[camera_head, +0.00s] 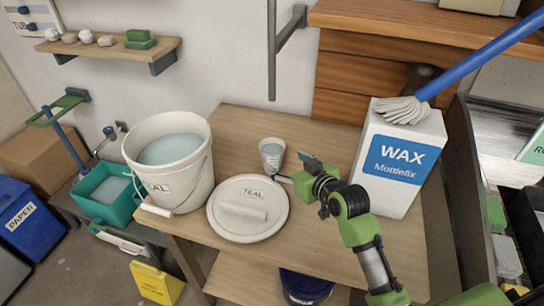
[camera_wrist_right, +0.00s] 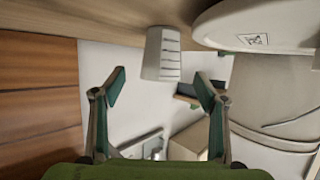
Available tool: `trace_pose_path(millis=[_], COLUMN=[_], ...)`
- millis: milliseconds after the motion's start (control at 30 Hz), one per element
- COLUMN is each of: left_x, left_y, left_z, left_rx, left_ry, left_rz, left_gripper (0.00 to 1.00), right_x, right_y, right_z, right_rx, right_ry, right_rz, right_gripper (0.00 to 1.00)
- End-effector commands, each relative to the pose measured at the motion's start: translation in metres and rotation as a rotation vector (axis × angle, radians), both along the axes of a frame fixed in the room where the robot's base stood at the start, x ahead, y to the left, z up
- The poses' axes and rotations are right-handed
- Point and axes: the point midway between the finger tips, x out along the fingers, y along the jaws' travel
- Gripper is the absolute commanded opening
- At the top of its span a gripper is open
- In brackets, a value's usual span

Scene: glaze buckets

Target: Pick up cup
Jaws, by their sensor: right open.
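The cup (camera_head: 271,148) is small, pale and tapered, with bluish contents. It stands upright on the wooden table (camera_head: 330,245), between the bucket and the wax box. My right gripper (camera_head: 292,168) is open and empty just right of the cup, pointing toward it. In the right wrist view, where the table is at the top, the cup (camera_wrist_right: 163,52) shows ridged markings and appears ahead of the gap between the spread fingers (camera_wrist_right: 160,80). I see no finger touching it. My left gripper is not in view.
A white teal-glaze bucket (camera_head: 192,182) stands left of the cup. Its round lid (camera_head: 225,222) lies in front of the cup. A wax box (camera_head: 385,185) with a mop head (camera_head: 402,109) on top stands close right of my right arm. Bare table lies behind the cup.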

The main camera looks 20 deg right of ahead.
Motion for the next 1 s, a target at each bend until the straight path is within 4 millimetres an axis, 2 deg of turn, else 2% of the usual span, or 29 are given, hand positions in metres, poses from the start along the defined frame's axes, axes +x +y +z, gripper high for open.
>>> trace_pose_path(millis=[167, 467, 700, 1000], left_x=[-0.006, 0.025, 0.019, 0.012], left_y=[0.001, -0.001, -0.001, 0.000], left_z=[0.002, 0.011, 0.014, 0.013], left_rx=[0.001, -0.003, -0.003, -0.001], left_ry=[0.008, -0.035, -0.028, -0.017], left_rz=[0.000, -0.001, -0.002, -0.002], left_gripper=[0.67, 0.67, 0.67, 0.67], right_x=[0.018, 0.037, 0.060, 0.064], right_y=[0.004, 0.011, 0.016, 0.017], right_z=[-0.008, -0.022, -0.035, -0.038], right_rx=[0.000, 0.003, 0.001, 0.000], right_ry=[0.001, 0.004, 0.002, 0.001], right_rz=[0.001, 0.001, 0.001, 0.000], right_gripper=[0.66, 0.66, 0.66, 0.66])
